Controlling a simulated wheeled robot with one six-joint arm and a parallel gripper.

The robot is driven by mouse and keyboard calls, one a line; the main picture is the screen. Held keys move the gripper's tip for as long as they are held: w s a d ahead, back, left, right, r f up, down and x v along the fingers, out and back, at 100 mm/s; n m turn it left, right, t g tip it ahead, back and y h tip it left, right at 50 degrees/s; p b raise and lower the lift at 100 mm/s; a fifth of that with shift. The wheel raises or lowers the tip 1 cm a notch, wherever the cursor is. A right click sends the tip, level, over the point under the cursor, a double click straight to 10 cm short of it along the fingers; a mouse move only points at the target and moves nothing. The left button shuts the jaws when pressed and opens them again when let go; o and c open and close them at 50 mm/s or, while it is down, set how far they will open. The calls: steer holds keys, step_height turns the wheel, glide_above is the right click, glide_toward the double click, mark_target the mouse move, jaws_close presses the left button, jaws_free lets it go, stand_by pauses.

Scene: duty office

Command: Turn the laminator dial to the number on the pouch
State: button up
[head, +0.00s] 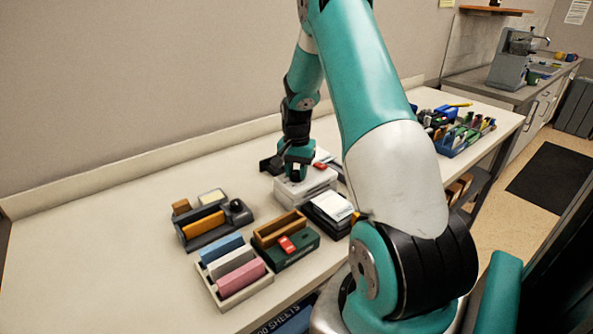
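My gripper (297,168) points down over a white, box-like stack (306,188) in the middle of the table. Its fingertips are small and partly hidden, so I cannot tell whether they are open, shut or touching anything. A red piece and a pale sheet lie just behind and right of the gripper. A black box with a white card (333,206) on top stands to the right of the white stack. I cannot make out which of these is the laminator or the pouch. No dial or number is readable, and my arm hides part of the table.
In front on the long table (110,250) are a dark organizer (213,222), a tray of coloured blocks (233,272) and a green box (287,248) with a red item. Blue bins (466,135) stand at the far right. The table's left side is clear.

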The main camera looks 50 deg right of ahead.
mark_target(297, 172)
steer(key=o, duration=0.5)
steer(key=shift+r, duration=0.1)
steer(key=shift+c, duration=0.2)
step_height(297, 172, up, 17)
steer(key=b, duration=0.2)
steer(key=shift+r+b, duration=0.2)
steer(key=shift+b, duration=0.2)
steer(key=s+a+r+n+t+y, duration=0.15)
steer(key=a+n, duration=0.45)
steer(key=a, duration=0.8)
steer(key=s+a+n+g, duration=0.1)
steer(key=s+a+n, duration=0.35)
steer(key=a, duration=0.95)
steer(key=s+a+f+n+y, duration=0.1)
steer(key=s+a+n+y, duration=0.1)
steer(key=s+a+n, duration=0.8)
steer(key=s+a, duration=0.3)
steer(key=s, duration=0.1)
steer(key=shift+s+a+f+y, duration=0.25)
steer(key=shift+a+f+y, duration=0.05)
steer(key=shift+f+y, duration=0.05)
